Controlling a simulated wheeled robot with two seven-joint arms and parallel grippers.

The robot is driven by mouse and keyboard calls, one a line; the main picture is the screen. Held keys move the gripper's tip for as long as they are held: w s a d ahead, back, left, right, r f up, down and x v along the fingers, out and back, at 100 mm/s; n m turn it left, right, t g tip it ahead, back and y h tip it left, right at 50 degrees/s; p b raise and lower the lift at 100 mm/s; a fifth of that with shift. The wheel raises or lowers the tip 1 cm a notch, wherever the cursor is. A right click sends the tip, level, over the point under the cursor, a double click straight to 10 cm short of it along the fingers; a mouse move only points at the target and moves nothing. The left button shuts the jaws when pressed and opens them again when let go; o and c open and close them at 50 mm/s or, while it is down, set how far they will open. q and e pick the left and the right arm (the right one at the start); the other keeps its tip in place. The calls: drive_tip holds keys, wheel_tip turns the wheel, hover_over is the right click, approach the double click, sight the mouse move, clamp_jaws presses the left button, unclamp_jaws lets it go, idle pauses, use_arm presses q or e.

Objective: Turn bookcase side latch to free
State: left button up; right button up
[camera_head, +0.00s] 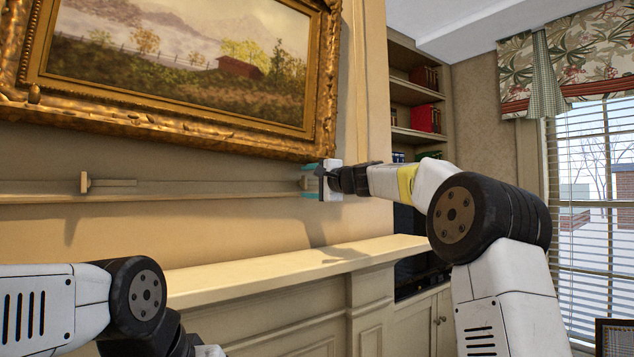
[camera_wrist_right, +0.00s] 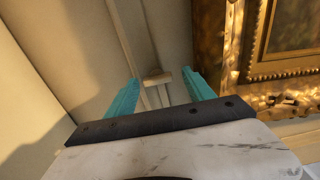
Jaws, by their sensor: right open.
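Below the gilt-framed picture, a wooden rail (camera_head: 220,192) runs along the wall. My right gripper (camera_head: 311,180) is at the rail's right end, on the bookcase side, with teal fingers apart. In the right wrist view a small wooden latch piece (camera_wrist_right: 157,78) with a short crossbar lies between the open fingers of the right gripper (camera_wrist_right: 159,84). I cannot tell whether a finger touches it. In the head view this latch is mostly hidden by the gripper. A similar latch (camera_head: 110,184) lies lengthwise along the rail at the left. My left gripper's jaws are out of view.
The picture's gold frame (camera_head: 150,125) hangs just above the right gripper. A mantel shelf (camera_head: 290,269) juts out below. A bookcase (camera_head: 402,90) with red books stands in the alcove behind my right arm. A window with blinds is at the far right.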

drive_tip(key=shift+s+d, duration=0.1)
drive_tip(key=v, duration=0.7)
drive_tip(key=shift+s+d, duration=0.25)
drive_tip(key=shift+s, duration=0.05)
drive_tip(key=s+a+f+n+g+h, duration=0.1)
drive_tip(key=s+f+n+g, duration=0.15)
drive_tip(key=s+f, duration=0.5)
drive_tip(key=s+a+f+n+g+h, duration=0.15)
drive_tip(key=s+f+n, duration=0.25)
drive_tip(key=s, duration=0.7)
drive_tip(key=s+d+f+n+g+h, duration=0.2)
drive_tip(key=s+d+f, duration=0.3)
drive_tip(key=s+f, duration=0.5)
drive_tip(key=s+d+f+n+g+h, duration=0.2)
drive_tip(key=s+d+f, duration=0.4)
drive_tip(key=s+f, duration=0.5)
drive_tip(key=shift+s+d+f+n+h, duration=0.3)
drive_tip(key=shift+s+n+h, duration=0.25)
drive_tip(key=shift+s+h, duration=0.35)
